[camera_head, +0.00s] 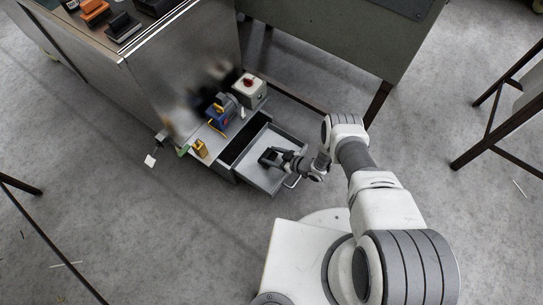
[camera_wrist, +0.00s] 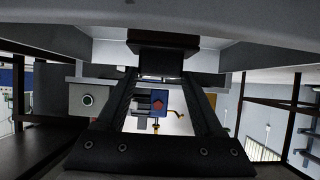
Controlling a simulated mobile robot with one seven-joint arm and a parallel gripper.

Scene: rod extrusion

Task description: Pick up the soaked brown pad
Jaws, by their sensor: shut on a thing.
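My gripper (camera_wrist: 160,76) reaches low into the open grey drawer (camera_head: 262,181) in the head view, where my gripper (camera_head: 284,159) comes in from the right. It is shut on a dark block-like piece, which I take to be the soaked brown pad (camera_wrist: 163,43). The pad sits across the fingertips in the wrist view and looks almost black. In the head view a dark shape, likely the same pad (camera_head: 268,156), is at the gripper's end inside the drawer. Whether it touches the drawer floor I cannot tell.
The drawer sticks out below a metal machine cabinet (camera_head: 185,70). Next to it stand a blue motor unit (camera_head: 220,110), a white box with a red knob (camera_head: 249,88) and a yellow piece (camera_head: 200,148). Dark table legs (camera_head: 497,120) stand right.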

